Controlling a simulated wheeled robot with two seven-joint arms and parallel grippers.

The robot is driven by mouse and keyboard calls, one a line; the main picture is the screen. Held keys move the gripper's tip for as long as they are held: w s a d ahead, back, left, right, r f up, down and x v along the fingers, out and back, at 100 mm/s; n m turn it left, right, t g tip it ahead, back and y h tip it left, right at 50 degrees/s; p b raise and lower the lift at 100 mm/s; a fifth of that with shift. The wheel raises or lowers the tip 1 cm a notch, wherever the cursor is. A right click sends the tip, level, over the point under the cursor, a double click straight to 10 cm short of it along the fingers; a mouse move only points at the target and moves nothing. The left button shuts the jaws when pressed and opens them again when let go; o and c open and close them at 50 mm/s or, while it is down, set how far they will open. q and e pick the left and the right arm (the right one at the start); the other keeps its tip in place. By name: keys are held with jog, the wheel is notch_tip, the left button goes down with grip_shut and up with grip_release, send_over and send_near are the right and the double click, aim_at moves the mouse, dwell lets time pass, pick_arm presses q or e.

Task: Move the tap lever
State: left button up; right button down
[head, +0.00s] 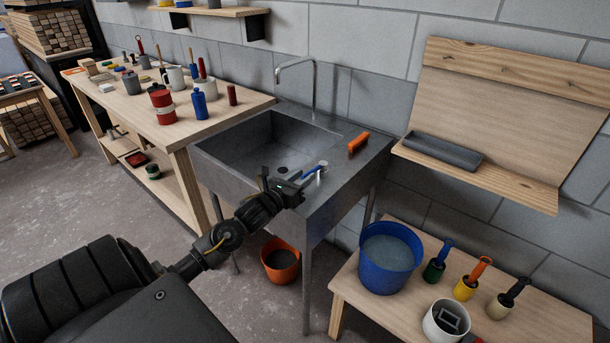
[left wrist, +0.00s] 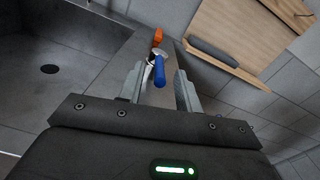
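The tap lever is a blue handle (head: 311,171) on a short silver post (head: 322,170) at the right front rim of the grey sink (head: 340,190). My left gripper (head: 297,178) is at the sink's front edge, close to the lever. In the left wrist view, the blue lever (left wrist: 159,72) shows between the two fingers of the left gripper (left wrist: 160,86), with a gap on either side. That gripper is open. Whether a finger touches the lever cannot be told. The silver spout (head: 296,65) rises at the back of the sink. My right gripper is not in view.
An orange brush (head: 358,144) lies on the sink's right rim, also in the left wrist view (left wrist: 157,36). A workbench (head: 190,130) with bottles and cans stands left. A low bench (head: 360,300) with a blue bucket (head: 388,268) stands right. An orange bucket (head: 280,266) is below.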

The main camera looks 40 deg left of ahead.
pick_arm(q)
jog(key=shift+w, duration=0.45)
grip_shut()
